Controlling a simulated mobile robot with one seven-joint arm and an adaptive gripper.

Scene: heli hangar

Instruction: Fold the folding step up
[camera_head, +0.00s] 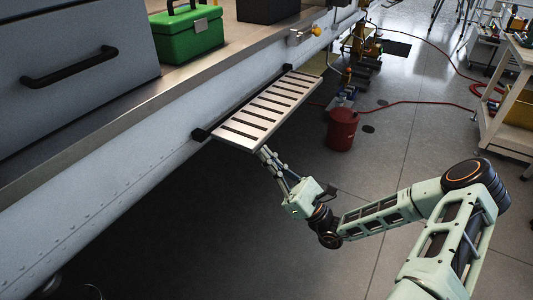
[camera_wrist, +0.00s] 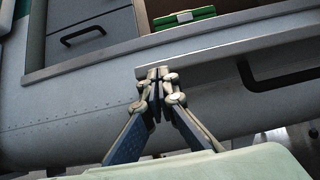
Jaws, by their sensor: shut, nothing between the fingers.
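The folding step (camera_head: 237,135) is a pale metal plate with dark slots. It sticks out flat from the side of the grey helicopter body, held at black hinge brackets (camera_head: 200,134). My gripper (camera_head: 264,152) is shut and empty, with its fingertips at the near end of the step's outer edge, at or just under it. In the wrist view the step shows nearly edge-on as a pale bar (camera_wrist: 230,57), and the fingertips (camera_wrist: 156,73) overlap its left end. I cannot tell whether they touch it.
A green case (camera_head: 188,35) stands on the sill above the step. A grey drawer with a black handle (camera_head: 70,68) is at left. A red bucket (camera_head: 341,130) and a white cart (camera_head: 505,100) stand to the right. The floor below the step is clear.

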